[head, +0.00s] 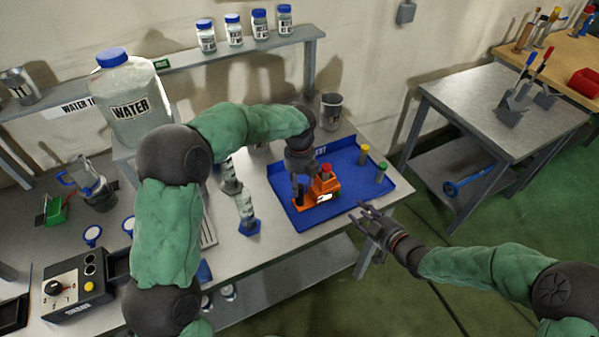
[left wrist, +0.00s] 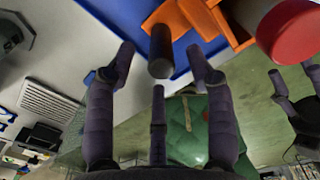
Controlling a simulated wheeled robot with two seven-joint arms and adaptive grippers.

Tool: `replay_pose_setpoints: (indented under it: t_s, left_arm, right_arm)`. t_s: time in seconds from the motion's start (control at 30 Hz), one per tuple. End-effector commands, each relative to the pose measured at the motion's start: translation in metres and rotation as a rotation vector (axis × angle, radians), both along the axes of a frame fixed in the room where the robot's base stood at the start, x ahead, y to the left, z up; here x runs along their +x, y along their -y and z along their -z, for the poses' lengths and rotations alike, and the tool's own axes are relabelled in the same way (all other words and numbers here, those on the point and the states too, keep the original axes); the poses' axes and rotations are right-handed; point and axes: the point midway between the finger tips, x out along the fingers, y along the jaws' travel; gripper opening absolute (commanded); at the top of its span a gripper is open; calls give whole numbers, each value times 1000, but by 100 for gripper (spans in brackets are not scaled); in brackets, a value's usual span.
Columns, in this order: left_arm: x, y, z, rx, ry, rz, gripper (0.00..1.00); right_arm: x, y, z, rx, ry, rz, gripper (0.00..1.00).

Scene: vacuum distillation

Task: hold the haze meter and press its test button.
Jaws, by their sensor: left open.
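The haze meter (head: 322,185) is an orange device with a red round top on the blue tray. In the left wrist view its orange body (left wrist: 200,20) and big red cap (left wrist: 290,30) show at the upper right. A dark upright post (left wrist: 160,50) stands by the orange part. My left gripper (head: 299,186) is at the meter's left side. Its open fingers (left wrist: 161,62) lie on either side of the post, with gaps visible. My right gripper (head: 362,212) is open and empty, off the tray's right front edge. I cannot make out the test button for certain.
The blue tray (head: 285,205) also holds a yellow-capped vial (head: 364,155) and a green-capped one (head: 381,172). A metal cup (head: 331,112) stands behind it. A grey side table (head: 500,110) stands right, across open floor.

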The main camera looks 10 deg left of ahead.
Motion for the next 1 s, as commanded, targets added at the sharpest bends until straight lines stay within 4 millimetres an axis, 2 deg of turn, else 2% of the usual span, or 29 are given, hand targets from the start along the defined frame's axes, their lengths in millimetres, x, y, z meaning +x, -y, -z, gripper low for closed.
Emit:
replay_pose_setpoints:
  t_s: [0.1, 0.3, 0.47, 0.73, 0.77, 0.93, 1.0]
  left_arm:
    - [-1, 0, 20, 0, -3, -1, 54]
    - [0, 0, 41, 0, -2, 0, 54]
    - [0, 0, 48, 0, 0, 0, 54]
    - [0, 0, 49, -1, 0, -1, 54]
    - [0, 0, 49, -1, 0, -1, 48]
    - [0, 0, 49, -1, 0, -1, 0]
    - [0, 0, 49, -1, 0, -1, 0]
  right_arm:
    - [0, 0, 0, 0, 0, 0, 39]
    - [0, 0, 0, 0, 0, 0, 39]
    - [0, 0, 0, 0, 0, 0, 39]
    - [0, 0, 0, 0, 0, 0, 39]
    - [0, 0, 0, 0, 0, 0, 39]
    - [0, 0, 0, 0, 0, 0, 39]
    - [0, 0, 0, 0, 0, 0, 39]
